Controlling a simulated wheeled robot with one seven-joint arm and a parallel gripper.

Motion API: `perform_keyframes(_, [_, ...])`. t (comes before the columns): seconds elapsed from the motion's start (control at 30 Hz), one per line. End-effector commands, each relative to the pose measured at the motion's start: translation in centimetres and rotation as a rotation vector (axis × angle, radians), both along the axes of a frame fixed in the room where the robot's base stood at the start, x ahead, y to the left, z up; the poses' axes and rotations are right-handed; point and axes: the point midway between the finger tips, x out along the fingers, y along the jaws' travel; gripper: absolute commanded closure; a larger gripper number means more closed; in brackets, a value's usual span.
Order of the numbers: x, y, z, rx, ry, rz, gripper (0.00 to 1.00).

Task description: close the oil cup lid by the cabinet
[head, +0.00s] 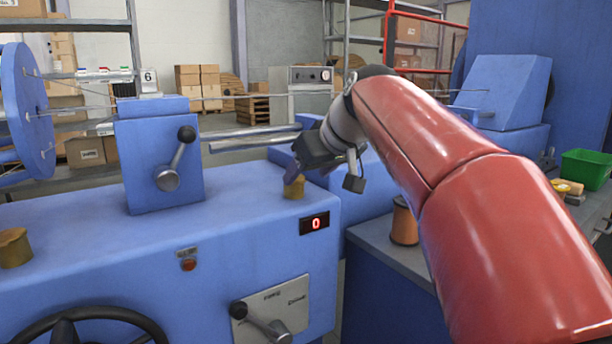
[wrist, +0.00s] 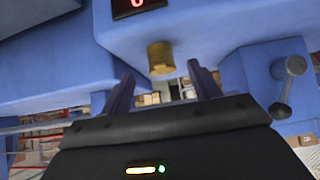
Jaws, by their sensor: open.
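A brass oil cup (head: 294,188) stands on the blue machine top near its right end, just behind the red number display. It also shows in the wrist view (wrist: 160,58), ahead of and between my fingertips, with a gap to them. Its lid cannot be made out clearly, partly because my gripper is in front of its top. A second brass cup (head: 14,247) stands at the far left of the machine top. My gripper (head: 292,172) is open and empty, and reaches down close above the right cup. It also shows in the wrist view (wrist: 161,72).
A blue block with a black-knobbed lever (head: 170,172) stands left of the right cup. A display (head: 314,223) and a lower lever plate (head: 272,312) are on the front face. A copper spool (head: 404,225) and green bin (head: 585,169) stand to the right.

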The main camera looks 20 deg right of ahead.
Motion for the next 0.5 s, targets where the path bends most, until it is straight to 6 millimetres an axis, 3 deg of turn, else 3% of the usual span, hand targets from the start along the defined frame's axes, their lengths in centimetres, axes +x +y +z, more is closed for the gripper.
perform_keyframes(0.2, [-2.6, -0.9, 2.8, 0.0, -0.002, -0.001, 0.38])
perform_keyframes(0.5, [-3.7, -1.2, 3.8, 0.0, 0.001, 0.001, 0.38])
